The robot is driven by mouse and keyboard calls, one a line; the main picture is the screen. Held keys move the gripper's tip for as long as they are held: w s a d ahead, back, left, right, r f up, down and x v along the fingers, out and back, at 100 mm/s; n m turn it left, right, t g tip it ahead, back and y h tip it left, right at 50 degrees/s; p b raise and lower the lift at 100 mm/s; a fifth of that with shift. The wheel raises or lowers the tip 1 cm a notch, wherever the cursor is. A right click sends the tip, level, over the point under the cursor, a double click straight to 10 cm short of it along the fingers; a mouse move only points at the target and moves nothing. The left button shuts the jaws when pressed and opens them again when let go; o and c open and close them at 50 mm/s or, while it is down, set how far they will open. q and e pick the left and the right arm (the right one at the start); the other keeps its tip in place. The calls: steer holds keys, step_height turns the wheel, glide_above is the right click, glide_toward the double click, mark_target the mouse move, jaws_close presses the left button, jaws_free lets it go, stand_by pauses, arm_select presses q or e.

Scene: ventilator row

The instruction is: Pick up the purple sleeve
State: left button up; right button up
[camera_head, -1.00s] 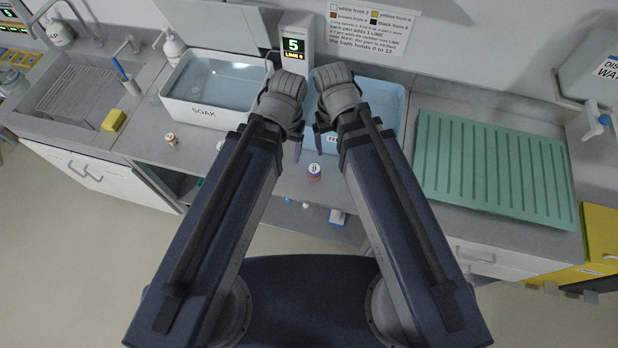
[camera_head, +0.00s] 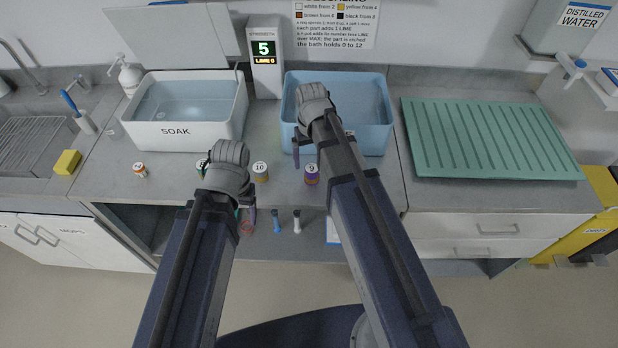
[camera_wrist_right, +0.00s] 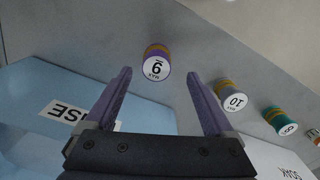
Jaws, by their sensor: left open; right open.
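The purple sleeve (camera_head: 312,174), a small upright cylinder with a numbered white top and orange bands, stands on the grey counter in front of the blue bath. In the right wrist view the purple sleeve (camera_wrist_right: 157,62) is just beyond the fingertips, between their lines and untouched. My right gripper (camera_wrist_right: 160,77) is open and empty; in the head view it (camera_head: 312,150) hangs over the blue bath's front edge, one finger hidden by my arm. My left gripper (camera_head: 228,203) is open at the counter's front edge, left of the purple sleeve, its fingers partly hidden.
Blue bath (camera_head: 352,145) stands behind the sleeve, white SOAK tub (camera_head: 182,134) to its left. Yellow-banded sleeve (camera_head: 260,172), green sleeve (camera_head: 202,168) and brown-banded sleeve (camera_head: 140,170) stand left along the counter. Green ribbed mat (camera_head: 490,140) lies right. Small items (camera_head: 277,222) sit below.

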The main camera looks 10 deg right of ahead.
mark_target(312, 168)
step_height(312, 168, down, 2)
steer(key=shift+f+b, duration=0.25)
steer(key=shift+b, duration=0.85)
steer(key=f+b, duration=0.5)
steer(key=shift+w+d+f, duration=0.15)
steer(key=shift+w+d, duration=0.05)
steer(key=shift+w, duration=0.05)
jaws_close()
